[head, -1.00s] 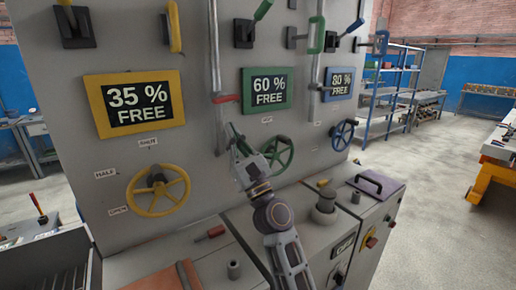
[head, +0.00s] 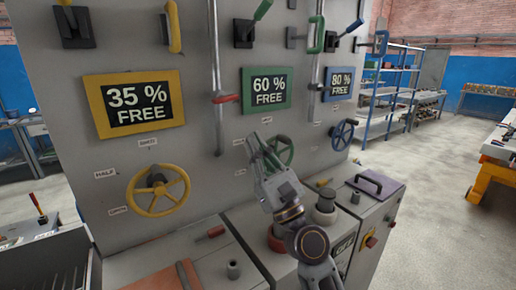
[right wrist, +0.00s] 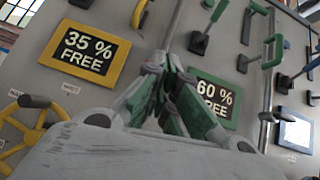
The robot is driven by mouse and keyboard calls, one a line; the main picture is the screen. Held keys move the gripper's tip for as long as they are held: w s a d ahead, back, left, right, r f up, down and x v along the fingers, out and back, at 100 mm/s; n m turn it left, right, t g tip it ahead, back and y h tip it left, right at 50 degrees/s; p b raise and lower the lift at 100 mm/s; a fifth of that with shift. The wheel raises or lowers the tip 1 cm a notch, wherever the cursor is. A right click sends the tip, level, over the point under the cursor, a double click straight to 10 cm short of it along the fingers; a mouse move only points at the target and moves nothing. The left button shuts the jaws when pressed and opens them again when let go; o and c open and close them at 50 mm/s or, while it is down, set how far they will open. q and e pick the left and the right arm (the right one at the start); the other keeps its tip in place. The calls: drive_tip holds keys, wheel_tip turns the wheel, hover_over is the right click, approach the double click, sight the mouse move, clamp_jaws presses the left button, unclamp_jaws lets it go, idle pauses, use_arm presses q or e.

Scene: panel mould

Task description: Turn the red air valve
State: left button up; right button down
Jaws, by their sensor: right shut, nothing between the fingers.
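The red air valve (head: 226,98) is a short red lever on a thin vertical pipe, left of the 60 % sign in the head view. It lies nearly level across the pipe. My right gripper (head: 257,142) is shut and empty. It points up toward the panel, below and to the right of the red lever and apart from it, overlapping the green handwheel in the picture. In the right wrist view the shut fingers (right wrist: 168,75) cover part of the panel, and I cannot make out the red lever there. My left gripper is out of view.
The yellow handwheel (head: 158,191), green handwheel (head: 284,150) and blue handwheel (head: 343,134) project from the panel. The 60 % sign (head: 267,91) is right of the lever. A ledge below carries a red screwdriver (head: 209,233) and a dark handle (head: 371,184).

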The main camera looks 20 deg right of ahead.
drive_tip(key=shift+s+d, duration=0.15)
drive_tip(key=shift+s, duration=0.35)
